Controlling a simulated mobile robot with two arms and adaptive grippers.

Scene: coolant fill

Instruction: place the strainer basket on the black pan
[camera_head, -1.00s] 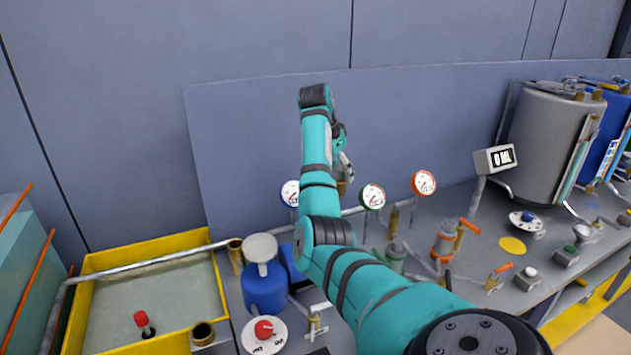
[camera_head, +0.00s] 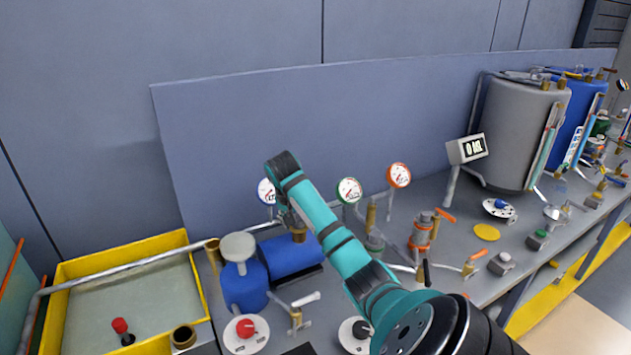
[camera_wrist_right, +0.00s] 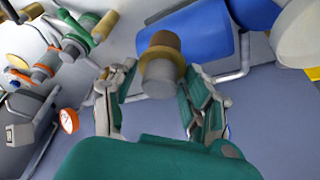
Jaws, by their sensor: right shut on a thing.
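The strainer basket (camera_wrist_right: 162,60), with a grey top, a wide brass rim and a brown body, is between the fingers of my right gripper (camera_wrist_right: 160,95), which is shut on its grey top. In the head view the brass part (camera_head: 298,236) shows below my right gripper (camera_head: 290,213), in front of or over the blue horizontal tank (camera_head: 285,257). I cannot tell whether they touch. A dark flat thing (camera_head: 299,350), cut off by the bottom edge of the head view, may be the black pan. My left gripper is not in view.
A blue pump (camera_head: 245,287) stands left of the tank, by a yellow-rimmed basin (camera_head: 125,243). Gauges (camera_head: 349,190), valves (camera_head: 421,232) and pipes stand close to the right. A grey tank (camera_head: 520,135) is farther right. My right arm crosses the bench.

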